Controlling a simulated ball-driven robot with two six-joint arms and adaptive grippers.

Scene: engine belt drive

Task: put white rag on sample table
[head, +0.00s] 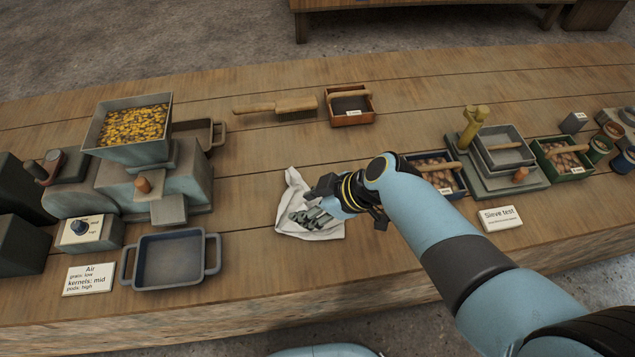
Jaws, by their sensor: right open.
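The white rag (296,186) lies crumpled on the wooden table (248,252), near the middle of the head view. My right gripper (304,216) is over the rag's lower part, with its fingers pointing left and downward. It is open, and part of the rag is hidden under it. I cannot tell whether the fingers touch the cloth. My left gripper is not in view. No label in view names a sample table, though another wooden table edge (420,12) shows at the top.
A blue tray (170,262) and a hopper machine (130,150) stand at the left. A brush (275,107) and an orange box (350,104) lie behind the rag. Sieves (503,150) and filled boxes (563,160) stand at the right. The table is clear around the rag's left side.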

